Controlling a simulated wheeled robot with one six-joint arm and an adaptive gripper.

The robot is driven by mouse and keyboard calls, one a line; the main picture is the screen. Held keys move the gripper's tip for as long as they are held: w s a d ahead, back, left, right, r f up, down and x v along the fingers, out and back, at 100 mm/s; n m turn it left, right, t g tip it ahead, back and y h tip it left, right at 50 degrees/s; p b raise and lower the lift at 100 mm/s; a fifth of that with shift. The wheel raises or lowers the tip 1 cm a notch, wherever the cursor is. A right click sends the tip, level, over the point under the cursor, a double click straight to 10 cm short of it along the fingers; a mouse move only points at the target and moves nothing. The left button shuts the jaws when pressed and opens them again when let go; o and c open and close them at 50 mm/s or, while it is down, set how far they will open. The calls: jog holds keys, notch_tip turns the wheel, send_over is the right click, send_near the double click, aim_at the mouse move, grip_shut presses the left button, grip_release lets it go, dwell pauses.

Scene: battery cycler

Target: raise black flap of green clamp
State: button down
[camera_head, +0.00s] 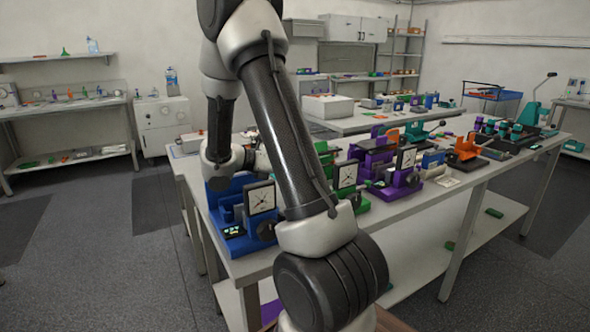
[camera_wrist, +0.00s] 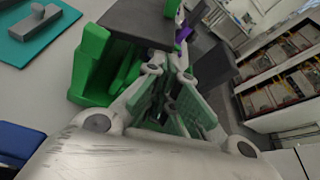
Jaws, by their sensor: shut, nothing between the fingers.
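The green clamp (camera_wrist: 96,65) stands at the upper left of the wrist view. A dark flat slab, seemingly its black flap (camera_wrist: 148,20), lies across its top. My gripper (camera_wrist: 170,68) is shut and empty, with its fingertips just below the slab's edge and beside the green body. I cannot tell whether they touch it. In the head view the green clamp (camera_head: 346,194) shows only partly behind my arm, with a square dial on its front. My gripper's fingertips are hidden behind my arm there.
A blue device (camera_head: 235,247) with a dial stands left of the green clamp, and a purple one (camera_head: 400,190) stands to its right. An orange device (camera_head: 464,150) is farther right on the same table (camera_head: 440,200).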

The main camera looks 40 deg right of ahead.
jog(key=shift+n, duration=0.5)
jog(key=shift+w+d+r, duration=0.1)
jog(key=shift+w+r, duration=0.15)
jog(key=shift+r, duration=0.45)
jog(key=shift+w+r, duration=0.2)
jog(key=shift+r, duration=0.55)
jog(key=shift+w+d+r, duration=0.1)
jog(key=shift+w+r, duration=0.15)
jog(key=shift+r, duration=0.45)
jog(key=shift+w+r, duration=0.1)
